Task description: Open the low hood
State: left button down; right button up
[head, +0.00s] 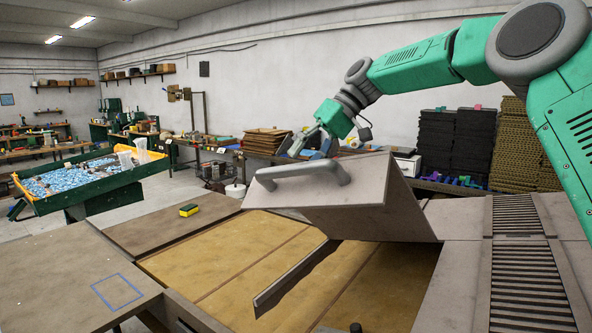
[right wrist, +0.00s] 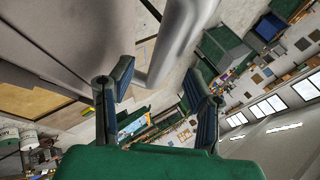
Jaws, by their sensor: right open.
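The low hood (head: 360,200) is a grey panel that stands raised and tilted above the bench, its lower right edge near the bench top. Its grey bar handle (head: 305,174) is on the upper left face, and shows large in the right wrist view (right wrist: 178,40). My left gripper is not in view.
Under the hood lies a yellow-brown recessed bed (head: 235,250) with dividers. A yellow-green sponge (head: 189,210) lies on the grey bench edge. Slatted grilles (head: 520,270) are at right. A blue-filled tray (head: 85,175) stands back left. Dark stacks (head: 455,140) stand behind.

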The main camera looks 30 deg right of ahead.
jog(key=v, duration=0.8)
jog(key=shift+w+d+f, duration=0.1)
jog(key=shift+d, duration=0.35)
jog(key=shift+a, duration=0.1)
jog(key=shift+a, duration=0.15)
